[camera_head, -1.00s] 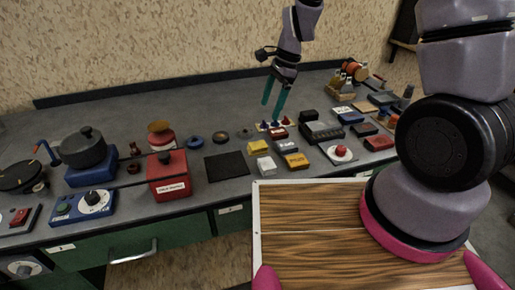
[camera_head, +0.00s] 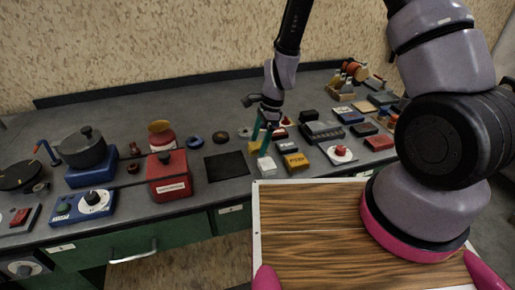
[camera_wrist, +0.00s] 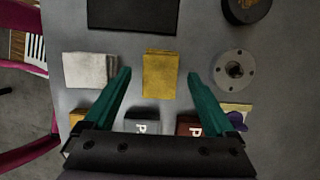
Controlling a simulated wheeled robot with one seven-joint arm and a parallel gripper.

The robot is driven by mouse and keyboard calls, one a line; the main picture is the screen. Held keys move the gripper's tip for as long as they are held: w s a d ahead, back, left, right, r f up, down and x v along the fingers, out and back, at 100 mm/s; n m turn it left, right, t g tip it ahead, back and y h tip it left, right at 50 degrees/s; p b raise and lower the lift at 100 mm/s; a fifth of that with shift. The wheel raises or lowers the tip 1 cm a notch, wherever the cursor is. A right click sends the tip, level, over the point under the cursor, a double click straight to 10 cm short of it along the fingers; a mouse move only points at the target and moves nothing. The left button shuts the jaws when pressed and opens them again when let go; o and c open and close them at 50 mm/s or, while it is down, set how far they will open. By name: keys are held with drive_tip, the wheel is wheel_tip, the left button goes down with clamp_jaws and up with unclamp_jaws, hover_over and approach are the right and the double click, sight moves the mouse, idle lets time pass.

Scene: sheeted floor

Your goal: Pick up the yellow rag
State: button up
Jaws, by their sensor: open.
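The yellow rag (camera_wrist: 160,74), a small folded block, lies on the grey counter between the two teal fingers of my gripper (camera_wrist: 158,82) in the wrist view. In the head view the rag (camera_head: 254,147) is partly hidden by the fingers. My gripper (camera_head: 262,138) points down over it, open, with a gap on both sides of the rag. I cannot tell exactly how high the fingertips are above the counter.
A white folded cloth (camera_wrist: 90,70) lies left of the rag, and a grey round flange (camera_wrist: 235,70) lies right of it. A black mat (camera_head: 226,165) is nearby. A red box (camera_head: 169,177) stands farther left.

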sight(259, 144)
drive_tip(key=shift+a+f, duration=0.1)
drive_tip(key=shift+f, duration=0.25)
clamp_jaws()
drive_tip(key=shift+r, duration=0.1)
wheel_tip(259, 144, up, 10)
idle(0.4)
